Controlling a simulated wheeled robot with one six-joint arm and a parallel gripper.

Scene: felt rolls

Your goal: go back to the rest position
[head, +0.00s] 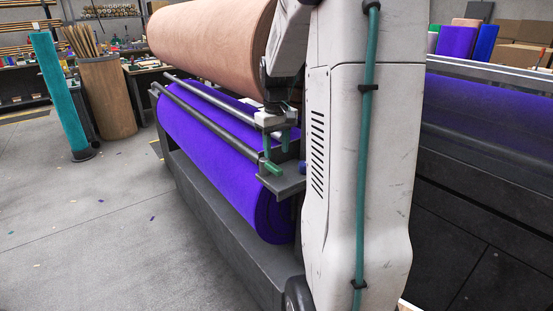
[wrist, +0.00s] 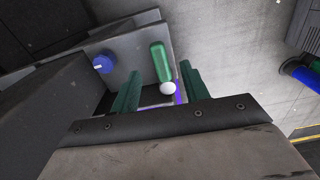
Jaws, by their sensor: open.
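My gripper (head: 277,149) hangs from my pale grey arm beside the end of the roll stand in the head view. In the wrist view its two green fingers (wrist: 159,72) are apart, with nothing clasped between them. A green handle (wrist: 160,60) with a white ball end shows in the gap between the fingers, touching neither as far as I can see. The handle also shows just below the fingers in the head view (head: 273,168). A blue knob (wrist: 103,63) is on the grey housing left of the fingers.
A peach roll (head: 208,38) lies above a purple roll (head: 215,140) on the stand, close left of my arm. A dark machine (head: 490,200) stands on the right. A teal roll (head: 57,95) stands upright at far left. The grey floor (head: 95,220) at left is mostly clear.

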